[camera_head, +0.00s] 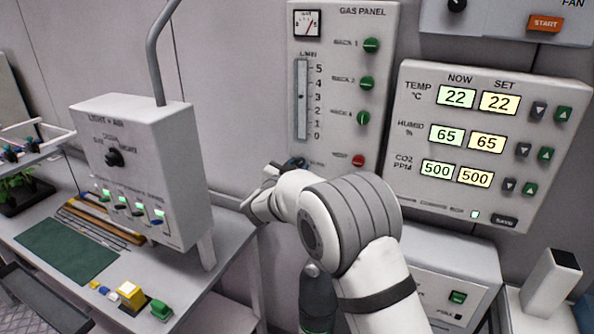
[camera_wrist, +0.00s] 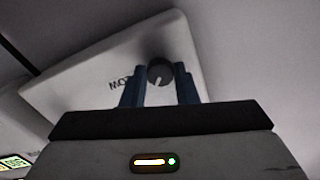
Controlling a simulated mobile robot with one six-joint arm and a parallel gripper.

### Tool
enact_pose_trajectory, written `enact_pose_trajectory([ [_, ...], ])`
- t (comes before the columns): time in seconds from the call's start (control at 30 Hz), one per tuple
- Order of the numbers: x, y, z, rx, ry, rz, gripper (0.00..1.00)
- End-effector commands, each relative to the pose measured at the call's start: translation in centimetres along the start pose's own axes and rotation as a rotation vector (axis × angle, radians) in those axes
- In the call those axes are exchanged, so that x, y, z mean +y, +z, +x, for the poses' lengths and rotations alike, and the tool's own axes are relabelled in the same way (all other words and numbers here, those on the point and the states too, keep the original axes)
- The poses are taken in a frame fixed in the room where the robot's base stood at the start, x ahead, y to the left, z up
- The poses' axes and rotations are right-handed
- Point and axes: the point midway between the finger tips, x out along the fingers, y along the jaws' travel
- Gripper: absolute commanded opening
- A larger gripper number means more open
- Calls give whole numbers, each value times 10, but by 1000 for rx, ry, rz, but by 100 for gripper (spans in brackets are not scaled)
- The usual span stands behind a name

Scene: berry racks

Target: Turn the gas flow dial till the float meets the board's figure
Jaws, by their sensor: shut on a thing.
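The gas panel (camera_head: 330,165) is on the wall in the head view. Its upright flow tube (camera_head: 301,120) has a scale from 0 to 5, and a small dark float (camera_head: 301,96) sits at about 3. The round dark flow dial (camera_wrist: 159,72) shows in the wrist view with a light pointer mark, on the pale panel face beside letters ending in "OW". My gripper (camera_wrist: 160,84) has its blue fingers on both sides of the dial and is shut on it. In the head view my arm's wrist partly hides the dial. No board with a written figure is in view.
Green valve knobs (camera_head: 370,46) and a red button (camera_head: 358,160) are on the gas panel. A climate panel (camera_head: 480,205) is to the right. A light control box (camera_head: 140,165) stands on the bench at left, with a green mat (camera_head: 66,250) before it.

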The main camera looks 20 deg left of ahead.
Motion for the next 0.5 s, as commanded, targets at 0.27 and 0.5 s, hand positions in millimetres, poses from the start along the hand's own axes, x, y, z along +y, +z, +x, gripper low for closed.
enact_pose_trajectory([
  [0.27, 0, 0, 0, -1, 0, -1, 41],
  [0.5, 0, 0, 0, -1, 0, -1, 48],
])
